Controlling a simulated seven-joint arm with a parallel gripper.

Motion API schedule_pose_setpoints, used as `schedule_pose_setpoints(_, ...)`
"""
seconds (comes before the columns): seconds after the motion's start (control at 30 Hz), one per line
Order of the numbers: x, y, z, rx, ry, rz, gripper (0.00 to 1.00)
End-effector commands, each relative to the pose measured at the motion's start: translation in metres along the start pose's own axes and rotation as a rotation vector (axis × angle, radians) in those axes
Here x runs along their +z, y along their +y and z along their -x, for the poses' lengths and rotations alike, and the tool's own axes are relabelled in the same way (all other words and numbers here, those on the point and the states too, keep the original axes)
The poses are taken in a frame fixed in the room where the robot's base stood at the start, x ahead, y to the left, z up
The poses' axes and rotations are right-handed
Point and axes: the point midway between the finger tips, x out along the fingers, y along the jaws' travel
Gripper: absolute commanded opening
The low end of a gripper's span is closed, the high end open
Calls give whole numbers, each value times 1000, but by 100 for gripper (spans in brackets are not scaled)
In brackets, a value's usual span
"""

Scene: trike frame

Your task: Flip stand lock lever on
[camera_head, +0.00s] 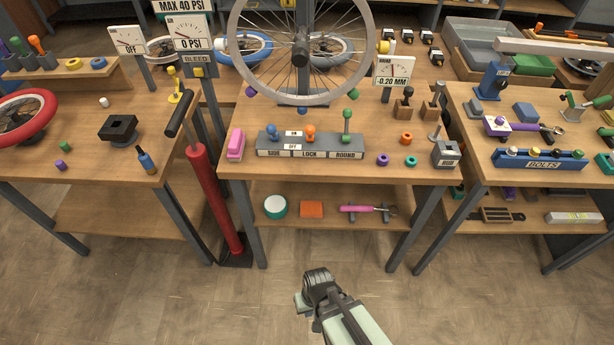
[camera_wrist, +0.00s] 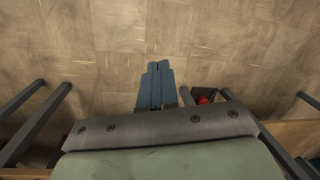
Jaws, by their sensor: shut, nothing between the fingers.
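The stand's grey control block (camera_head: 268,152) sits on the middle bench below the wheel, with labels SIDE, LOCK and ROUND. The lock lever (camera_head: 310,132) has an orange knob above the LOCK label; small ON and OFF plates are to its left. Its exact tilt is hard to tell. A blue-knobbed lever (camera_head: 272,130) is on the SIDE end and a taller green-knobbed lever (camera_head: 347,120) on the ROUND end. My gripper shows in the wrist view (camera_wrist: 158,66), blue fingers together and empty over the floor. In the head view my wrist is in front of and below the bench; the fingertips are not clear there.
The spoked wheel (camera_head: 372,52) stands behind the block. A red pump (camera_head: 212,195) stands left of the middle bench. A pink block (camera_head: 236,145) is left of the control block; purple and orange rings and a grey HUB box (camera_head: 446,155) are right. Floor in front is clear.

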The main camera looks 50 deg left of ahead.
Motion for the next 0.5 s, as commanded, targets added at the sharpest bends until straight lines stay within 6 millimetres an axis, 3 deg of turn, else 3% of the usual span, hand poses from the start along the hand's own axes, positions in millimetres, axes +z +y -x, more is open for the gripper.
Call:
schedule_pose_setpoints(0.3,-80,-99,33,-146,362,-4,0)
schedule_pose_setpoints(0.5,-130,-135,71,-272,615,-115,0)
